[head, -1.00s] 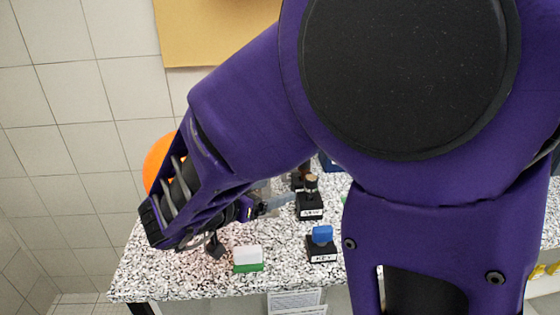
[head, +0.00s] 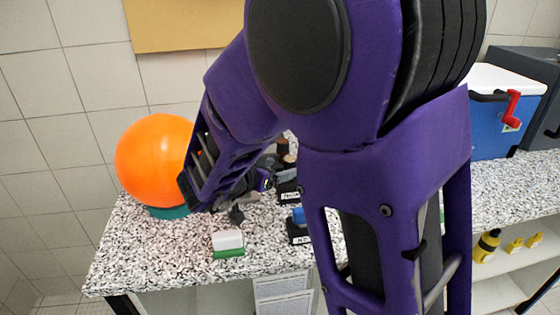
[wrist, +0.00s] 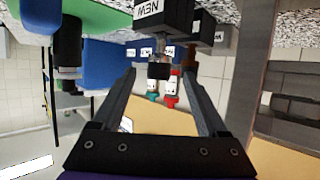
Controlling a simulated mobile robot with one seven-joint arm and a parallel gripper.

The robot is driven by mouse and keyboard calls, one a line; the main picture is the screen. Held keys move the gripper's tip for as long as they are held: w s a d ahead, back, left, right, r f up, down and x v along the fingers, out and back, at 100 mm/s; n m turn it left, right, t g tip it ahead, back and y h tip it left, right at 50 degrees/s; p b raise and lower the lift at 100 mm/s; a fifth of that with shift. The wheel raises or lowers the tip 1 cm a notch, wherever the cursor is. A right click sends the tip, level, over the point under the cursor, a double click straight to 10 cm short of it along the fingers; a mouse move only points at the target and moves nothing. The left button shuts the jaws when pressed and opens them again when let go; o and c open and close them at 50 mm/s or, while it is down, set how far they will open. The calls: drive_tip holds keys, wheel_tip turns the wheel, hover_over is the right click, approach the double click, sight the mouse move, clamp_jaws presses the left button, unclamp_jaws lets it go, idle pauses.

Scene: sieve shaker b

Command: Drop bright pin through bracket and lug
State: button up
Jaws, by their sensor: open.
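My gripper (wrist: 160,72) is open in the wrist view, which shows the scene upside down. A black block labelled NEW (wrist: 172,18) is ahead of the fingers. A bright metal pin (wrist: 161,46) with a dark collar stands out from this block and appears in the gap between the fingertips; neither finger visibly touches it. In the head view my gripper (head: 268,180) is beside the labelled black block (head: 287,193), partly hidden by my arm. I cannot make out the bracket and lug.
A black block with a blue top (head: 299,220) and a white-and-green block (head: 228,243) stand near the front edge. A large orange ball (head: 155,160) stands at the left. A blue cooler (head: 490,130) is at the right. Red-capped and teal-capped items (wrist: 171,100) show behind the pin.

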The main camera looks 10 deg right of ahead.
sight(286, 164)
drive_tip(key=b+x, duration=0.1)
drive_tip(key=x, duration=0.4)
drive_tip(key=shift+r, duration=0.15)
clamp_jaws()
